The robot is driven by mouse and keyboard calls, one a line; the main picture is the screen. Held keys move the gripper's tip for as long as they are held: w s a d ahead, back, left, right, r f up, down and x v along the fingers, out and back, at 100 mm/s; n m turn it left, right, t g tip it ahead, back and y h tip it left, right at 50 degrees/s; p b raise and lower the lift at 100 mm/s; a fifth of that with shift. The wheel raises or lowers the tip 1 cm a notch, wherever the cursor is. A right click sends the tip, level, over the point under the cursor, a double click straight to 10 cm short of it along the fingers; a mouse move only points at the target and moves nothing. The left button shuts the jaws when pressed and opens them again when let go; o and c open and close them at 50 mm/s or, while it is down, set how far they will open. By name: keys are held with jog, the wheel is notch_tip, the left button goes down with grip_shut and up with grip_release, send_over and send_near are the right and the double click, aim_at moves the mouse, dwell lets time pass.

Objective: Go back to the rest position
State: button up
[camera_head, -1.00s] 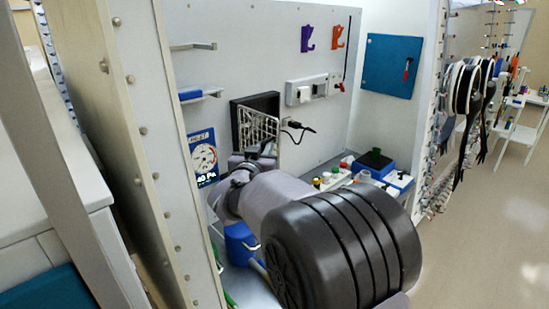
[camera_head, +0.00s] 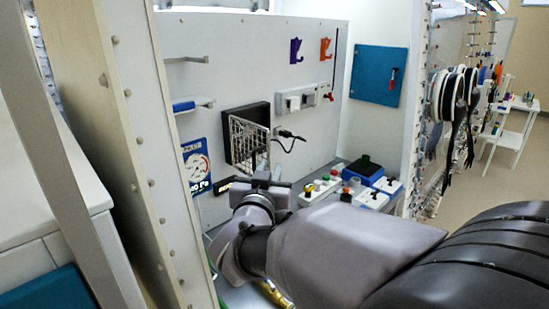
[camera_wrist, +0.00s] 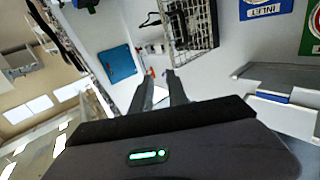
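My grey arm reaches into the glovebox bay from the lower right in the head view. My gripper (camera_head: 262,180) is at its far end, in front of the back wall and below the wire basket (camera_head: 247,141). In the wrist view my gripper (camera_wrist: 158,80) shows two dark fingers with a gap between them and nothing held. The fingers point toward the wall with the teal panel (camera_wrist: 118,63) and touch nothing that I can see.
Small boxes with buttons (camera_head: 320,188) and a blue box (camera_head: 366,172) stand on the bench to the right. A shelf (camera_wrist: 280,105) is right of the fingers in the wrist view.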

jog(key=s+d+f+m+g+y+b, duration=0.1)
jog(key=s+d+f+g, duration=0.3)
jog(key=s, duration=0.6)
jog(key=s+d+f+g+y+b, duration=0.1)
jog(key=s+d+f+g+b, duration=0.1)
jog(key=s+f, duration=0.5)
jog(key=s+d+f+m+g+y+b, duration=0.1)
jog(key=s+d+f+g, duration=0.4)
jog(key=s, duration=1)
jog(key=shift+s+d+f+m+g+y+b, duration=0.2)
jog(key=shift+d+f+m+g+y+b, duration=0.15)
jog(key=shift+d+y, duration=0.4)
